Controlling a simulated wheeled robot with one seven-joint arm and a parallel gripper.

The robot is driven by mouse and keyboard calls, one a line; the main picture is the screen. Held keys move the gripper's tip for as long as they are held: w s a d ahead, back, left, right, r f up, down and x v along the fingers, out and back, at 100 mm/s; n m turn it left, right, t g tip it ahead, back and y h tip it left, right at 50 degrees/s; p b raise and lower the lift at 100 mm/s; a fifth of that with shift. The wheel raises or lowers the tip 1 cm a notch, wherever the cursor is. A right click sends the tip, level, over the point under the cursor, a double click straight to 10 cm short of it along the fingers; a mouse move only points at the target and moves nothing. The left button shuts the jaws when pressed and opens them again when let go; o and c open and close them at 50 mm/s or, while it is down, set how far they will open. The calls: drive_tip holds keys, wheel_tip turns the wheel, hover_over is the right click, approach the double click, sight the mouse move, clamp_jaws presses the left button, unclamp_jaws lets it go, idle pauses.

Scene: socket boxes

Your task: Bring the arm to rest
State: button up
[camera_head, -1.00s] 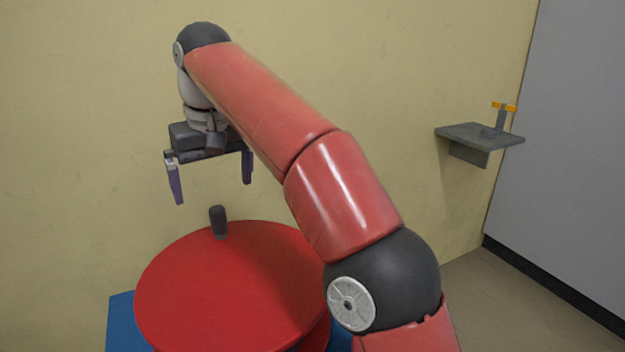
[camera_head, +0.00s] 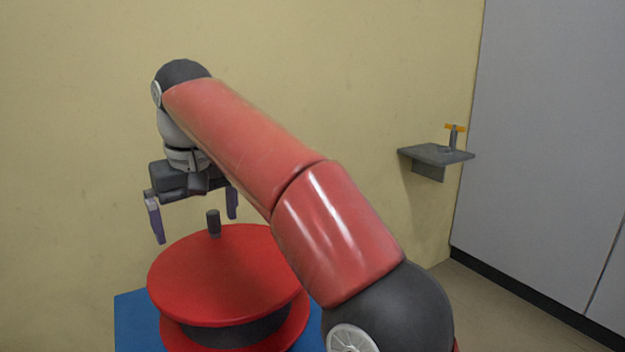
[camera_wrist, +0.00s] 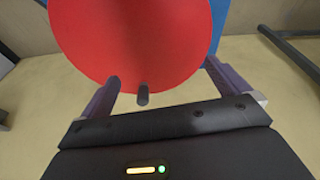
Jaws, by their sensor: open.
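My gripper (camera_head: 194,224) is open and empty, its two purple fingers spread above the far left edge of a round red table (camera_head: 225,275). A dark upright peg (camera_head: 213,222) stands near the table's far edge, below and between the fingers in the head view. In the wrist view the peg (camera_wrist: 143,94) shows between the two fingers (camera_wrist: 160,88), apart from both. My red arm reaches across the middle of the head view, bent down toward the gripper, and hides the table's right part.
The red table stands on a blue base (camera_head: 135,320). A grey wall shelf (camera_head: 436,154) at the right bears a post with an orange crossbar (camera_head: 455,128). A yellow wall (camera_head: 330,60) rises close behind the gripper. Bare floor shows at the lower right.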

drive_tip(key=s+d+f+m+t+h, duration=0.1)
drive_tip(key=s+d+f+m, duration=0.15)
drive_tip(key=d, duration=0.75)
drive_tip(key=s+d+f+m+t, duration=0.15)
drive_tip(key=s+d, duration=0.25)
drive_tip(key=d, duration=0.6)
drive_tip(key=s+d+f+m, duration=0.3)
drive_tip(key=s+d+f, duration=0.9)
drive_tip(key=d+f, duration=0.2)
drive_tip(key=shift+s+f+m+t, duration=0.4)
drive_tip(key=shift+f+t, duration=0.05)
drive_tip(key=shift+f, duration=0.2)
